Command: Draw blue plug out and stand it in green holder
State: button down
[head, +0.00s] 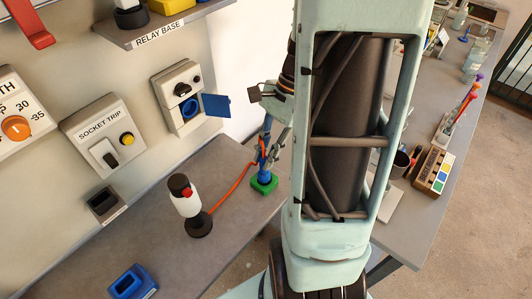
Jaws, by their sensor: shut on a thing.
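The blue plug (266,126) is held upright in my gripper (268,148), whose fingers are closed around it. An orange cable (234,187) runs from the plug's side to the white device on the bench. The green holder (264,184) stands on the bench directly below the plug. The plug's lower end is at the holder's top; I cannot tell whether it is seated in it or just above. The wall socket (189,106) has its blue lid (216,105) swung open, and no plug is in it.
A white device with a red button (187,197) stands left of the holder. A blue holder (132,282) sits at the bench's front left. A socket trip switch box (104,137) is on the wall. A far bench (423,215) holds bottles and a block rack (433,170).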

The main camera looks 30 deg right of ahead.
jog(key=shift+f+b, duration=0.65)
jog(key=shift+f, duration=0.45)
jog(key=c, duration=1.8)
grip_release()
jog(key=v, duration=1.2)
jog(key=shift+a, duration=0.1)
